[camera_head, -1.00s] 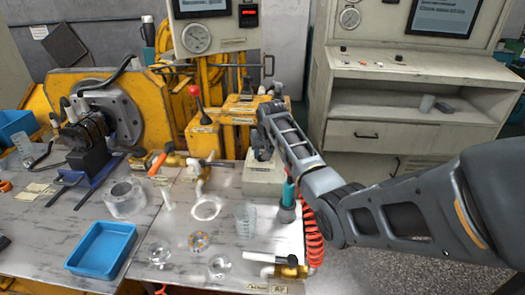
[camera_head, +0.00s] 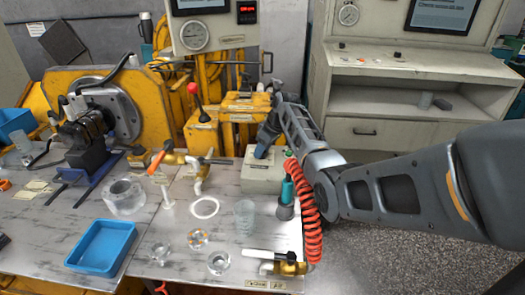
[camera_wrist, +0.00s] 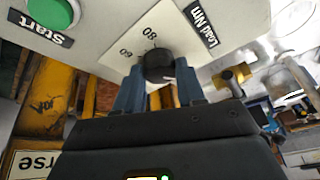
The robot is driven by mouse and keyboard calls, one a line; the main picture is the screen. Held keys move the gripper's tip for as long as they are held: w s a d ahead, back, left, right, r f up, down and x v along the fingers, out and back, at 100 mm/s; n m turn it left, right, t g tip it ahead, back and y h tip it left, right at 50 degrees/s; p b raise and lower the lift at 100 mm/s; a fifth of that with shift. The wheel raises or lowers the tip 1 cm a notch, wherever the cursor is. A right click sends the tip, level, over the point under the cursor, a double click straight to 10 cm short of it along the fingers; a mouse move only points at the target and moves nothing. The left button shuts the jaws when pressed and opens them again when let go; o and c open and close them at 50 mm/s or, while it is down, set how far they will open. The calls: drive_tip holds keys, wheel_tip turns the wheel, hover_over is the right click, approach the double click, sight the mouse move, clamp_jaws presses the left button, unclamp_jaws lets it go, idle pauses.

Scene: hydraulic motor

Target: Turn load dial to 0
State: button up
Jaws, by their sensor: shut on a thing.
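The load dial is a round black knob (camera_wrist: 158,62) on a pale plate marked "Load Nm", with 60 and 80 legible, in the wrist view. My gripper (camera_wrist: 159,84) has its two blue-grey fingers on either side of the knob and is shut on it. A short white mark shows at the knob's edge; the fingers and gripper body hide part of the scale, and I see no 0. In the head view, my gripper (camera_head: 264,149) is at the top of the pale control box (camera_head: 262,184); the dial there is hidden.
A green Start button (camera_wrist: 52,12) sits near the dial. A teal-topped tool (camera_head: 286,200) and a red coiled hose (camera_head: 310,220) stand close to the box. A clear cup (camera_head: 244,216) and a blue tray (camera_head: 102,247) are on the bench.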

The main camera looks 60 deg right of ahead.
drive_tip(key=shift+n, duration=0.4)
drive_tip(key=o, duration=1)
drive_tip(key=shift+o, duration=0.2)
drive_tip(key=v, duration=0.7)
drive_tip(key=shift+r, duration=0.35)
drive_tip(key=shift+s+d, duration=0.1)
drive_tip(key=shift+s, duration=0.05)
